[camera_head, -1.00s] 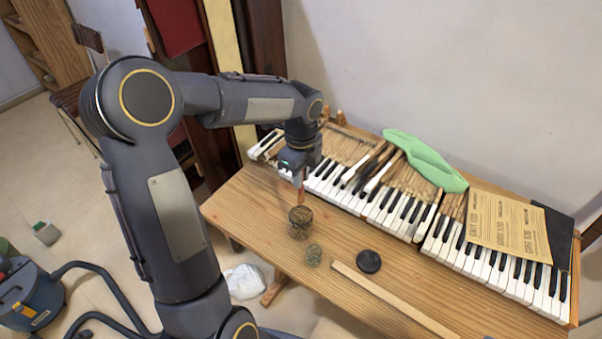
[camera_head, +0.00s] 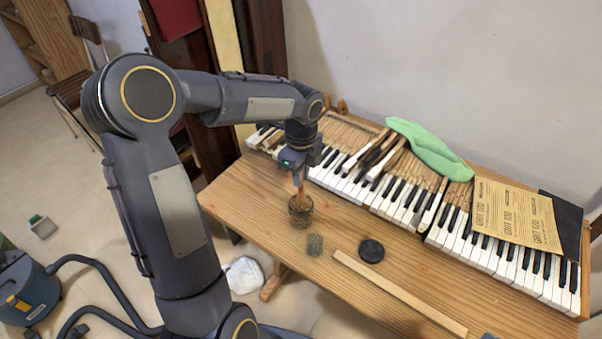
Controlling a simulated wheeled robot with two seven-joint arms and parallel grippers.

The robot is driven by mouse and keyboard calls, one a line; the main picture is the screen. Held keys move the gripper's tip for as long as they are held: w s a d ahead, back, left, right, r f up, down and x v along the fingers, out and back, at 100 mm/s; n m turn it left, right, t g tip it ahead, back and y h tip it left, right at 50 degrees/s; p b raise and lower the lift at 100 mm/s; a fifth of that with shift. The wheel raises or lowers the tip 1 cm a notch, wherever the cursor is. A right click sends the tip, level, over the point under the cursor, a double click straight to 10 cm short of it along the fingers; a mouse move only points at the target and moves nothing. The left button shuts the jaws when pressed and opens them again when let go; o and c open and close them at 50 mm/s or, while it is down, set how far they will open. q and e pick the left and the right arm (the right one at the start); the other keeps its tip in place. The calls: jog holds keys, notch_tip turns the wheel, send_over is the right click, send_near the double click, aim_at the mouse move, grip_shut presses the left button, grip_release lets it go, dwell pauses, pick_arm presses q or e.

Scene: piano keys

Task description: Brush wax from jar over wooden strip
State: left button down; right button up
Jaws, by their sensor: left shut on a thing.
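The wax jar (camera_head: 301,213) is a small open glass jar on the wooden table. My left gripper (camera_head: 299,176) is above the jar, shut on a thin brush (camera_head: 301,190) with a reddish-brown handle. The brush points down, with its lower end at the jar's mouth or inside it; the tip is hidden. The wooden strip (camera_head: 398,293) is long, thin and pale, and lies flat toward the table's front right, apart from the jar. My right gripper is not in view.
A small greenish mesh-like cylinder (camera_head: 315,245) and a round black lid (camera_head: 371,251) lie between jar and strip. Behind are piano keys (camera_head: 405,203), a green cloth (camera_head: 430,148) and a printed sheet (camera_head: 518,217). The table (camera_head: 245,205) left of the jar is clear.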

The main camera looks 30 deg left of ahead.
pick_arm(q)
jog(key=shift+f+b, duration=0.35)
jog(key=shift+f, duration=0.2)
dwell(0.5)
dwell(1.0)
notch_tip(320, 180, up, 7)
jog(key=p, duration=0.6)
dwell(0.4)
dwell(0.5)
jog(key=w+d+f+n, duration=0.1)
jog(key=d+f+n, duration=0.2)
jog(key=n, duration=0.6)
jog(key=w+d+f+n, duration=0.2)
jog(key=d+n, duration=0.2)
jog(key=n, duration=0.5)
jog(key=shift+d+f+n, duration=0.4)
